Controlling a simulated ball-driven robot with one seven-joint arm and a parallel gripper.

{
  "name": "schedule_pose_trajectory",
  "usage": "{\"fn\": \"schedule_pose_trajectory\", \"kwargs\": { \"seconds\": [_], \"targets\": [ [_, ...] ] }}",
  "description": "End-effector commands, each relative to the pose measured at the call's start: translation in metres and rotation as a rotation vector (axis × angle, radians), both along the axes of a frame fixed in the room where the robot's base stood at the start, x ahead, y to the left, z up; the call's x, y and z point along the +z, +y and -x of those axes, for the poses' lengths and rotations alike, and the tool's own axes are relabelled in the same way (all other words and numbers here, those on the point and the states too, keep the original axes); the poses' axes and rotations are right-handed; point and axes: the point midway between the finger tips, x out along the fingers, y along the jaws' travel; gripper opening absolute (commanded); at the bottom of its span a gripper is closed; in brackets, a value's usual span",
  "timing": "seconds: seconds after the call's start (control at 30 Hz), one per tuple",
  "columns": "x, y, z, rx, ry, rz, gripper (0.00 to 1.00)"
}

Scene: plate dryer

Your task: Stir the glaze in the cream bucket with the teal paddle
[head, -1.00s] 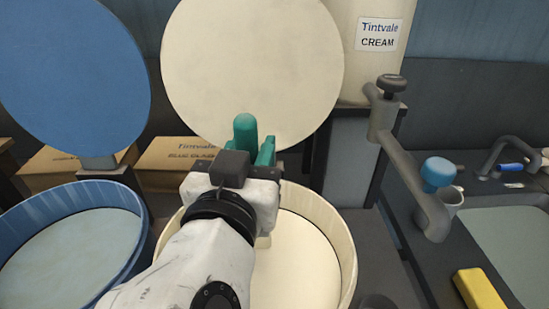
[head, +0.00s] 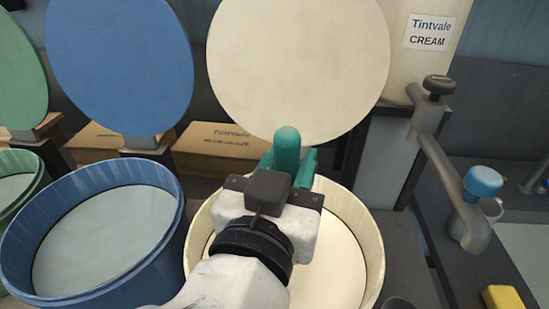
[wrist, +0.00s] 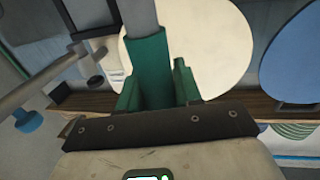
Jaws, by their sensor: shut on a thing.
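The cream bucket (head: 375,255) stands low in the middle of the head view, with pale cream glaze (head: 335,265) inside. My gripper (head: 289,168) is above the bucket's far side, in front of the round cream disc. It is shut on the teal paddle (head: 287,142), whose rounded teal handle top sticks up from the jaws. In the wrist view, the paddle (wrist: 148,65) shows a teal grip and a grey shaft that runs out of the top edge. The paddle's lower end is hidden, so I cannot tell whether it touches the glaze.
A large cream disc (head: 300,65) stands behind the bucket. A blue bucket (head: 150,190) is close on the left, with a blue disc (head: 120,65) behind it.

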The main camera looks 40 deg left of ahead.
Motion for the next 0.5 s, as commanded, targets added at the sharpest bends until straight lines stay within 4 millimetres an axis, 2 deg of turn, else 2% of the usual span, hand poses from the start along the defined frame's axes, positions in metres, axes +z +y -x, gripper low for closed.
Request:
{"fn": "schedule_pose_trajectory", "kwargs": {
  "seconds": [0.5],
  "targets": [
    [0.0048,-0.0016,-0.0009,0.0,-0.002,-0.001,0.04]
  ]
}}
